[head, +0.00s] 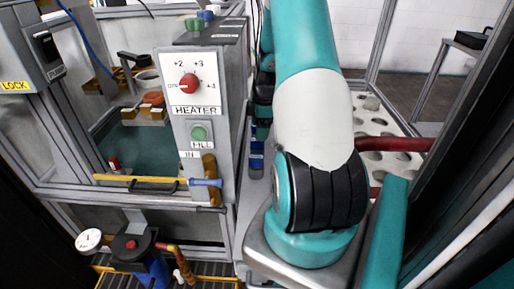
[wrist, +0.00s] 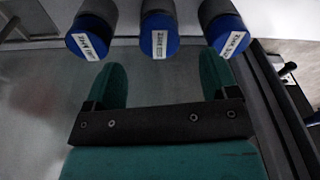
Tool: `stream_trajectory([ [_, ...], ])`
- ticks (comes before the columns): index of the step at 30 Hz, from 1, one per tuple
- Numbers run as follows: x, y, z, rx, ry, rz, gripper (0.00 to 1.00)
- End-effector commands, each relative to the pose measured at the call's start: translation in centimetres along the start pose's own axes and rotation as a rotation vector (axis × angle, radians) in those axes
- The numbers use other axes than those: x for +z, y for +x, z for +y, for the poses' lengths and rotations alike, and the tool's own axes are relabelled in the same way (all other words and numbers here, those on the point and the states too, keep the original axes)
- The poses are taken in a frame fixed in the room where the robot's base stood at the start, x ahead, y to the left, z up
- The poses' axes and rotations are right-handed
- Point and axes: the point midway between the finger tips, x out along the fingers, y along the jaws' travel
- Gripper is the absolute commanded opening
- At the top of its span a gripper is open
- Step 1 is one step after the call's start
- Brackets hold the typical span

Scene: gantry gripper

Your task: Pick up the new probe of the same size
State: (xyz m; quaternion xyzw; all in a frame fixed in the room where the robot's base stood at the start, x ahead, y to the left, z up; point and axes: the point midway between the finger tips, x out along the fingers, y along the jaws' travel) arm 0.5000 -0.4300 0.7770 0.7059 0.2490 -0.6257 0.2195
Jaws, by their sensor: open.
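In the wrist view, three grey cylinders with blue, white-labelled ends stand side by side at the top: a left one (wrist: 88,38), a middle one (wrist: 159,36) and a right one (wrist: 228,36). The labels are too small and blurred to read surely, so I cannot tell which one, if any, is the new probe. My gripper (wrist: 165,80) is open and empty, its two teal fingers pointing toward the cylinders. The middle cylinder lies roughly ahead of the gap between the fingers. My gripper is hidden in the head view.
A heater panel (head: 197,85) with a red knob stands left of my arm in the head view. A white rack with round holes (head: 390,170) and a dark red bar (head: 395,144) lie to the right. A gauge (head: 89,240) is at the lower left.

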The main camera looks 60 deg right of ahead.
Motion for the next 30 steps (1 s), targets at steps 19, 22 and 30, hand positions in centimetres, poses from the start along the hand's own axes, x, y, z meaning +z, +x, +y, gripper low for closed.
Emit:
stream_trajectory([
  [19,-0.1,5.8,0.1,0.002,0.002,0.000,0.80],
  [22,-0.1,5.8,0.1,0.002,0.002,0.000,0.80],
  [30,-0.1,5.7,0.1,0.002,0.002,0.000,0.25],
])
